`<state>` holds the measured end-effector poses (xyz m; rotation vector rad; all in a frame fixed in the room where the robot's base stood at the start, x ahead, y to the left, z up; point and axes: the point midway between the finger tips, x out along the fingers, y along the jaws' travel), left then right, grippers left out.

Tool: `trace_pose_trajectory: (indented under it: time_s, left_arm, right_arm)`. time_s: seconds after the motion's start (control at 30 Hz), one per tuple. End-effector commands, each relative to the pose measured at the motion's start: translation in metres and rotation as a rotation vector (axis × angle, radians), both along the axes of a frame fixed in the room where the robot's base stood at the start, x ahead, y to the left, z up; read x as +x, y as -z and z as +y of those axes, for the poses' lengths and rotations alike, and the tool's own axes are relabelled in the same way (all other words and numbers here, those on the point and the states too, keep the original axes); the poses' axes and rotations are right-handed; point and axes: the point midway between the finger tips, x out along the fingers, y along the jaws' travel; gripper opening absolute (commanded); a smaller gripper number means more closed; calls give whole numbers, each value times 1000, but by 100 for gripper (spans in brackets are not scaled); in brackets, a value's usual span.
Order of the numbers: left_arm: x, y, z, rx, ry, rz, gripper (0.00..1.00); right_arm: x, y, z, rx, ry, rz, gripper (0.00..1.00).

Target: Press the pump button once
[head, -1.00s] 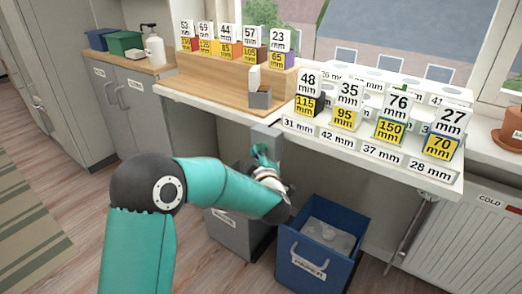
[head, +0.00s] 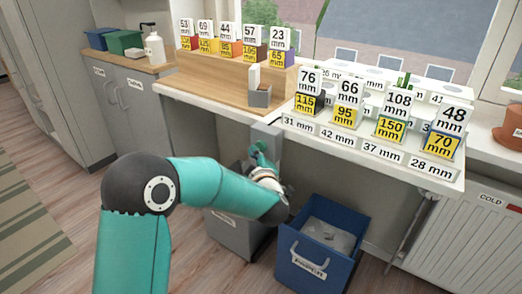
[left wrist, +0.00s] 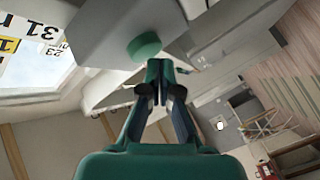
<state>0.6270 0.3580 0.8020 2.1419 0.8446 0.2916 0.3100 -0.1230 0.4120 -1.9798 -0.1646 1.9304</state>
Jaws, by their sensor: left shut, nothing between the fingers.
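The pump button is a round green button (left wrist: 144,46) on the underside of a grey box in the left wrist view. In the head view the grey box (head: 265,134) hangs at the desk's front edge, and the button cannot be told apart from my teal fingers. My left gripper (head: 259,150) is just below that box, pointing up. In the left wrist view its fingertips (left wrist: 161,76) are together and empty, close to the button and slightly to its right. I cannot tell whether they touch it. My right gripper is not in view.
A white rack (head: 360,147) with labelled slots and number cards stands on the desk. A wooden board (head: 205,82) with more cards is left of it. Below are a blue bin (head: 300,277) and a grey bin (head: 232,235). A radiator (head: 480,240) is at right.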

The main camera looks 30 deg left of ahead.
Motion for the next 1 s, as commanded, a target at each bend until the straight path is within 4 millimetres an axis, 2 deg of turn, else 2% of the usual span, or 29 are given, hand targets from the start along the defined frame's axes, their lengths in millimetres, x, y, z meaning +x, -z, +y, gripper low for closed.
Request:
trace_pose_trajectory:
  time_s: [0.53, 1.0]
  left_arm:
    - [-9, 1, 1, 0, -1, 0, 0]
    - [-51, 1, 4, 0, -1, 0, 0]
  right_arm:
    - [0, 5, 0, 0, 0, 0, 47]
    - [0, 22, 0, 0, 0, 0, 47]
